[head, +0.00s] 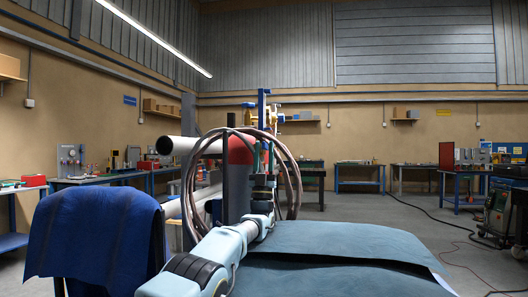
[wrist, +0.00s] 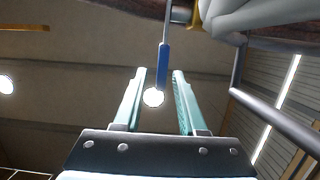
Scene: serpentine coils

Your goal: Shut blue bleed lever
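The blue bleed lever (wrist: 163,62) shows in the wrist view as a blue grip on a thin grey rod. It lies just beyond and between the tips of my gripper (wrist: 159,72). My gripper's two teal fingers are apart, with nothing clearly held between them. I cannot tell how far the lever is from the fingertips in depth. In the head view my gripper (head: 263,152) points upward below a yellow valve body (head: 267,114) with blue parts (head: 262,98) around it. I cannot tell there which blue part is the lever.
Looped brown hoses (head: 293,180) surround my gripper in the head view. A blue cloth (head: 95,235) hangs at front left. A grey rod (wrist: 275,118) crosses the wrist view's right side.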

